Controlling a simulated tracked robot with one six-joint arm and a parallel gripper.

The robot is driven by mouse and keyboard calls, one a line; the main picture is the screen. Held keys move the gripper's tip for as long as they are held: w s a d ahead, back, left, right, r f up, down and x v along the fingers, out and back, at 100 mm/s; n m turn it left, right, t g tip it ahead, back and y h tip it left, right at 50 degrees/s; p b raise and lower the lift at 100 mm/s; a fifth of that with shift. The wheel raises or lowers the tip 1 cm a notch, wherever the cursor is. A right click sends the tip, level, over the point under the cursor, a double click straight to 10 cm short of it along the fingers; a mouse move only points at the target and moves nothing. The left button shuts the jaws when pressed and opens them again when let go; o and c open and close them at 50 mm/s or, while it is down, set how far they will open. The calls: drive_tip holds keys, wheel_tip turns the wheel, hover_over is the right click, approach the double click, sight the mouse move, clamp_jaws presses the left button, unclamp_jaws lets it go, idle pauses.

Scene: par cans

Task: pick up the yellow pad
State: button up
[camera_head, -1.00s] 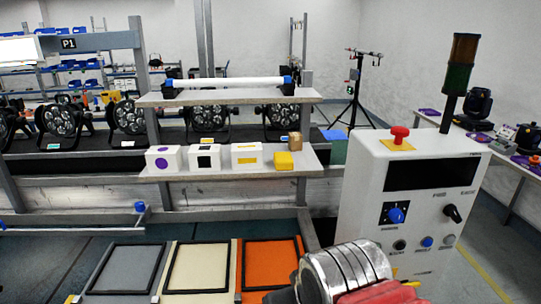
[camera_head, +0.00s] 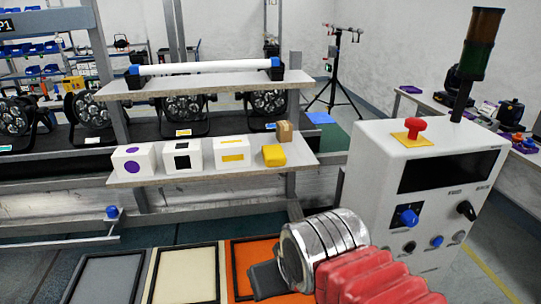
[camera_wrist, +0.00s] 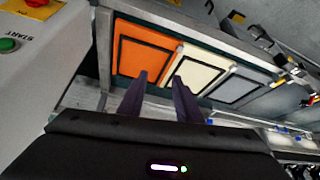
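The yellow pad (camera_head: 273,155) is a small rounded yellow block at the right end of the lower shelf, in front of a small brown box. It is not in the wrist view. My gripper shows in the wrist view (camera_wrist: 160,78) with its two dark fingers apart and nothing between them. The orange and cream framed panels lie beyond the fingertips there. In the head view my arm is at the bottom right, lower than the shelf and well apart from the pad.
White boxes with a purple dot (camera_head: 133,160), black square (camera_head: 182,157) and yellow strip (camera_head: 232,152) stand left of the pad. An upper shelf (camera_head: 205,86) holds a white tube. A control cabinet (camera_head: 420,190) with a red button stands at right. Framed panels lie below.

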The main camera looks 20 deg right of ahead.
sight(276, 157)
drive_tip(key=shift+o, duration=0.2)
drive_tip(key=o, duration=0.3)
drive_tip(key=shift+w+r, duration=0.3)
drive_tip(key=shift+r, duration=0.05)
drive_tip(key=o, duration=0.6)
drive_tip(key=shift+m+g+h, duration=0.3)
drive_tip(key=shift+m, duration=0.3)
drive_tip(key=w+d+r, duration=0.1)
drive_tip(key=w+r, duration=0.3)
drive_tip(key=w+d+r, duration=0.2)
drive_tip(key=w+r, duration=0.2)
drive_tip(key=w, duration=0.1)
drive_tip(key=w+d+r, duration=0.1)
drive_tip(key=w+r, duration=0.3)
drive_tip(key=r, duration=0.1)
drive_tip(key=shift+w+d, duration=0.25)
drive_tip(key=shift+d, duration=0.1)
drive_tip(key=shift+m+g, duration=0.3)
drive_tip(key=shift+m, duration=0.3)
drive_tip(key=w+d+r, duration=0.2)
drive_tip(key=w, duration=0.3)
drive_tip(key=w+d+r, duration=0.2)
drive_tip(key=w+d, duration=0.1)
drive_tip(key=w, duration=0.1)
drive_tip(key=w+d+r, duration=0.2)
drive_tip(key=w+r, duration=0.1)
drive_tip(key=w, duration=0.2)
drive_tip(key=shift+w+d, duration=0.3)
drive_tip(key=shift+d, duration=0.1)
drive_tip(key=shift+f, duration=0.15)
